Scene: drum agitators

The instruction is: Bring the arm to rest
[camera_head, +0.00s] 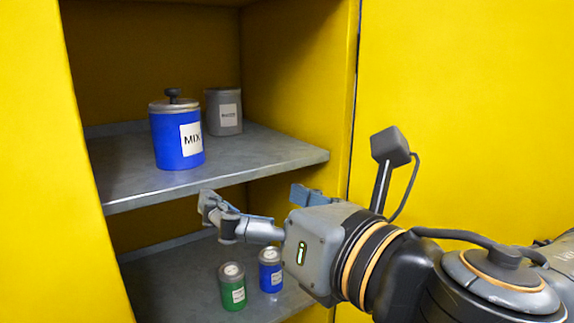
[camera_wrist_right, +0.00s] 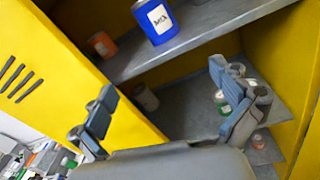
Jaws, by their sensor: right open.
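My right gripper (camera_head: 257,202) reaches in from the right in the head view, in front of the open yellow cabinet and just below the upper shelf's front edge. Its fingers are spread wide with nothing between them. They also show apart and empty in the right wrist view (camera_wrist_right: 165,105). A blue can labelled MIX (camera_head: 168,140), with a dark knob on its lid, stands upright on the upper shelf, apart from the gripper; it shows in the wrist view (camera_wrist_right: 157,20) too. My left gripper is in neither view.
The upper shelf (camera_head: 255,152) also holds a grey can (camera_head: 223,112) and an orange can (camera_wrist_right: 102,46). A green can (camera_head: 232,285) and a small blue can (camera_head: 270,270) stand on the lower shelf below the gripper. A yellow panel (camera_head: 470,90) rises behind my arm.

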